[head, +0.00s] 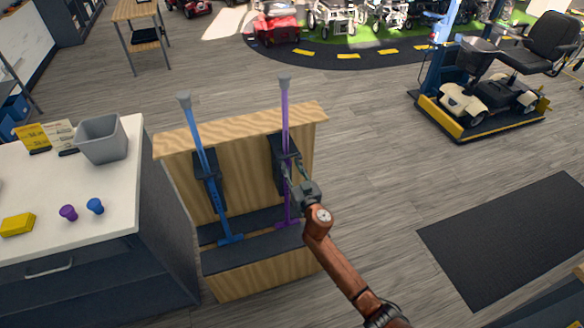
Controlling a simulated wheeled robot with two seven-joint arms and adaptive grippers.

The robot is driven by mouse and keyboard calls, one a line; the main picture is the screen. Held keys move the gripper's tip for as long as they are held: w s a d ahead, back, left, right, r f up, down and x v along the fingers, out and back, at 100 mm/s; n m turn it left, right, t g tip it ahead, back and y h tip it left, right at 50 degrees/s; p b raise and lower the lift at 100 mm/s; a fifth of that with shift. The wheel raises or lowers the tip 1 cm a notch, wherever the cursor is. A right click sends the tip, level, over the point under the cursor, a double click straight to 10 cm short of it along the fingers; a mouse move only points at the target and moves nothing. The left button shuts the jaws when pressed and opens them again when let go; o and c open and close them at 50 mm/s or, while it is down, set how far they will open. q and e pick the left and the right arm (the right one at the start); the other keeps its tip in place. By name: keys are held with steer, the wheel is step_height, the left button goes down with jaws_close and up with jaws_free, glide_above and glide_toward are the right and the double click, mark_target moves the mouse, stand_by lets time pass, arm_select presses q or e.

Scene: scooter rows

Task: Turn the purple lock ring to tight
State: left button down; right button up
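A purple pole (285,110) with a grey top stands upright in a dark holder (281,150) on the wooden stand (240,135). My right gripper (292,172) is at the purple pole, just below the holder's front. Its fingers are small and dark against the pole, so I cannot tell whether they are closed on anything. I cannot make out a separate purple lock ring; the gripper may cover that part of the pole. My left gripper is not in view.
A blue pole (203,145) leans in the stand's left holder. The white counter (110,190) at left carries a grey bin (101,138), a purple knob (68,212), a blue knob (95,206) and a yellow block (17,224). Floor right of the stand is clear up to a dark mat (510,240).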

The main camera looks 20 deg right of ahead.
steer(key=shift+c, duration=0.7)
jaws_close()
steer(key=shift+a, duration=0.1)
steer(key=shift+a+m+h+b, duration=0.1)
steer(key=shift+m+h+b, duration=0.2)
steer(key=shift+h+b, duration=0.2)
steer(key=shift+o, duration=0.7)
jaws_free()
steer(key=shift+s, duration=0.1)
